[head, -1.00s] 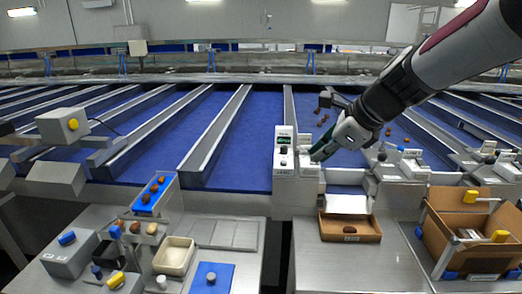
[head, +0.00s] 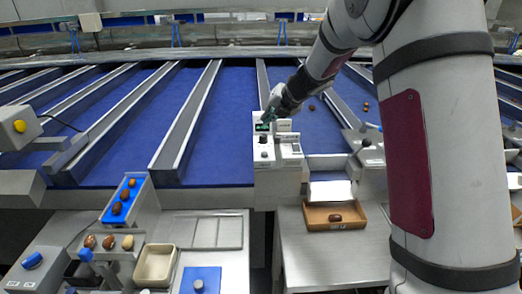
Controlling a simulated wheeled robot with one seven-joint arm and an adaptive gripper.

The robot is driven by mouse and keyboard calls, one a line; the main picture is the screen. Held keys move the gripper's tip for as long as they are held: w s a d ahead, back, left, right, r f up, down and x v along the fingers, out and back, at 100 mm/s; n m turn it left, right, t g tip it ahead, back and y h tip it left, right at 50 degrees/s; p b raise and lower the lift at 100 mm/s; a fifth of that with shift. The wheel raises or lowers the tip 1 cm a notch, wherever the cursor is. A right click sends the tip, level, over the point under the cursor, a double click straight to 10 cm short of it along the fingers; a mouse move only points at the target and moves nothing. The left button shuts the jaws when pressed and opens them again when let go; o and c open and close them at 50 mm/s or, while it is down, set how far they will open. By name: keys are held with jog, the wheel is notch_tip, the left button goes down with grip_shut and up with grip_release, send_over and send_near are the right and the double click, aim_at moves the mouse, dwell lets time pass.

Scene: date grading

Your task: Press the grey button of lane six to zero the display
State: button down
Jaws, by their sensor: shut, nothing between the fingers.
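A white control box (head: 264,178) stands at the front end of a blue lane, near the middle of the head view. It carries a small display with green figures (head: 262,127), a black knob (head: 263,140) and a small button (head: 264,155) below it. I cannot read the lane number or the figures. A second white unit (head: 290,150) adjoins it on the right. My gripper (head: 267,117) is shut and empty, pointing down at the top of the box by the display. Whether it touches the box cannot be told.
My arm blocks the right side. A brown tray (head: 316,226) with one date (head: 335,217) sits below a white chute (head: 331,190). Left are a blue date rack (head: 106,217), loose dates (head: 108,242), a cream tray (head: 172,266) and a blue mat (head: 215,275). Metal dividers separate the lanes.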

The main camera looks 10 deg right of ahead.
jog(key=b, duration=0.5)
send_over(267, 152)
jog(key=f, duration=0.5)
jog(key=shift+w+f, duration=0.25)
jog(key=shift+s+f+b, duration=0.15)
jog(key=shift+f+b, duration=1.3)
jog(key=shift+f, duration=0.25)
jog(key=shift+f, duration=0.1)
jog(key=shift+f, duration=0.3)
jog(key=shift+f+b, duration=0.45)
jog(key=shift+b, duration=0.15)
dwell(0.3)
jog(key=shift+s+r, duration=0.1)
jog(key=shift+r, duration=0.05)
jog(key=shift+r+p, duration=0.75)
jog(key=shift+p, duration=0.35)
